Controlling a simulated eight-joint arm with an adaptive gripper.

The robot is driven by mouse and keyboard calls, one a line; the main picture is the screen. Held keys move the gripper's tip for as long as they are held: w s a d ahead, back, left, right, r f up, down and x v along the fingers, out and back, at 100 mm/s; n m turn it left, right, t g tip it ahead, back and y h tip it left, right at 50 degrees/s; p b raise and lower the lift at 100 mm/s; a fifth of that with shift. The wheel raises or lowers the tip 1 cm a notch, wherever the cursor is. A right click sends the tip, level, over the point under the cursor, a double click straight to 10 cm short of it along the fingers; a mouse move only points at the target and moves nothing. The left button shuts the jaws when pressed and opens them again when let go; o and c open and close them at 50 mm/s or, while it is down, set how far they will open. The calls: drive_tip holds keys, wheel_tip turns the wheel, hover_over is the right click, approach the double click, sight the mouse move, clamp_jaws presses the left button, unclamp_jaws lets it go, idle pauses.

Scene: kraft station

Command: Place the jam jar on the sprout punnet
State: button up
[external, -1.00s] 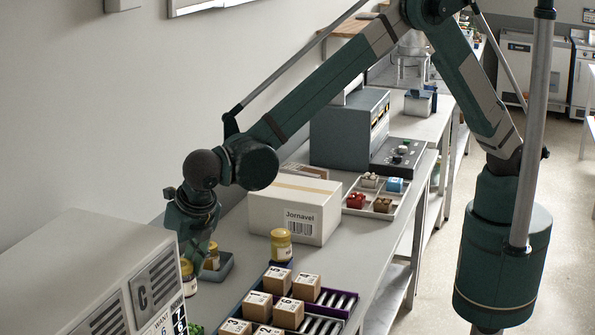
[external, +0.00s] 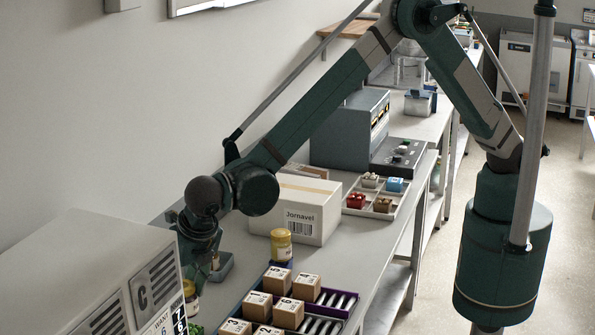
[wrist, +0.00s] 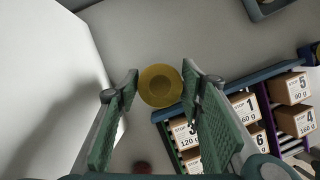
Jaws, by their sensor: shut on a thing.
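A round yellow lid (wrist: 160,85), seen from above, sits between my gripper's fingertips (wrist: 160,84) in the wrist view; I take it for the jam jar. My gripper is shut on it. In the external view the jar (external: 190,288) shows only in part beside the cabinet, below my wrist. Its lower end and what is under it are hidden. Some green sprouts (external: 196,329) show at the bottom edge of the external view, left of the boxes; their punnet is mostly hidden.
Another yellow-lidded jar (external: 281,246) stands by the Jornavel carton (external: 296,209). A rack of numbered boxes (external: 342,311) is to the right. The white cabinet (external: 95,275) stands close on the left.

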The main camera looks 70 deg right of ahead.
drive_tip(key=shift+f, duration=0.35)
drive_tip(key=shift+f, duration=0.1)
drive_tip(key=shift+f, duration=1.75)
drive_tip(key=shift+f, duration=0.15)
drive_tip(key=o, duration=1.1)
drive_tip(key=v, duration=1.2)
drive_tip(key=shift+b, duration=0.35)
